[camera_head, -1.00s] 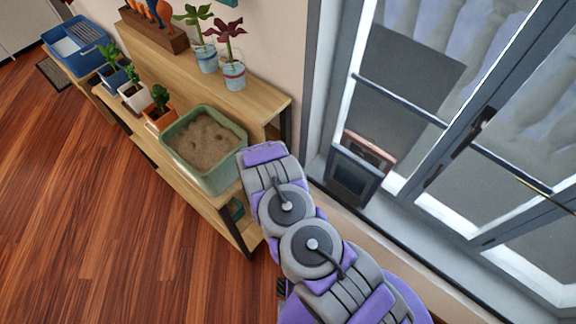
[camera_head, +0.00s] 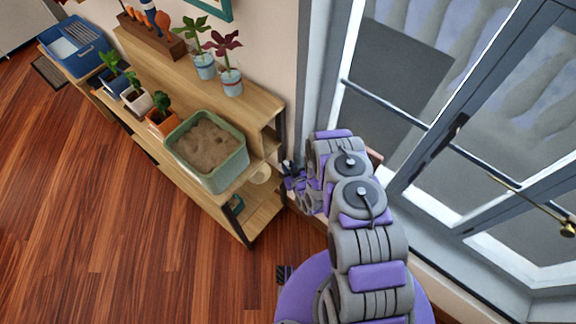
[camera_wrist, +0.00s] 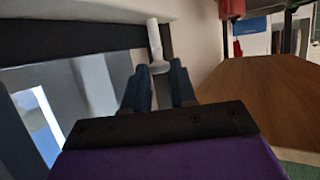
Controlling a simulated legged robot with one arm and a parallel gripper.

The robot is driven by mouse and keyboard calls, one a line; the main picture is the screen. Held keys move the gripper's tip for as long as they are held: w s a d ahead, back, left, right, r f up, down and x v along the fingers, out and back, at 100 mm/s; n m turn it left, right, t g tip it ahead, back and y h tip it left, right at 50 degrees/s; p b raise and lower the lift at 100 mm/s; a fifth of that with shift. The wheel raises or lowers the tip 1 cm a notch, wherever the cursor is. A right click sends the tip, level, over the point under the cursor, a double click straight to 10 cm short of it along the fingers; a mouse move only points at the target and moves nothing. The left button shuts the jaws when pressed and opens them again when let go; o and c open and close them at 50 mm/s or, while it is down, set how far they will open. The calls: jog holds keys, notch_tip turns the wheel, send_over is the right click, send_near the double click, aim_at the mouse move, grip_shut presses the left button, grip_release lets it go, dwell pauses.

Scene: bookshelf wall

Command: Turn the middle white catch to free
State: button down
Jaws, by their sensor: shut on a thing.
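A white catch (camera_wrist: 156,42), a slim upright piece with a rounded lower end, shows at the top middle of the wrist view, in front of a dark bar. My gripper (camera_wrist: 159,76) has its two blue-grey fingers on either side of its lower end and is shut on it. I see only this one catch, so I cannot tell its place in a row. In the head view my gripper (camera_head: 290,168) is small and partly hidden by my arm, near the right end of the wooden shelf. No catch is clear there.
The wooden shelf (camera_head: 262,112) stands close by, with a green sand tub (camera_head: 232,172) and several potted plants. The wood floor (camera_head: 90,220) at left is clear.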

jog(key=shift+w+r+n+y, duration=0.15)
jog(key=shift+w+n+y, duration=0.05)
jog(key=shift+n+y, duration=0.45)
jog(key=c, duration=1)
grip_release()
jog(key=shift+o, duration=0.2)
jog(key=shift+d, duration=0.2)
jog(key=shift+s+a+f+m+h, duration=0.1)
jog(key=shift+f+m+h, duration=0.1)
jog(key=shift+m+h, duration=0.15)
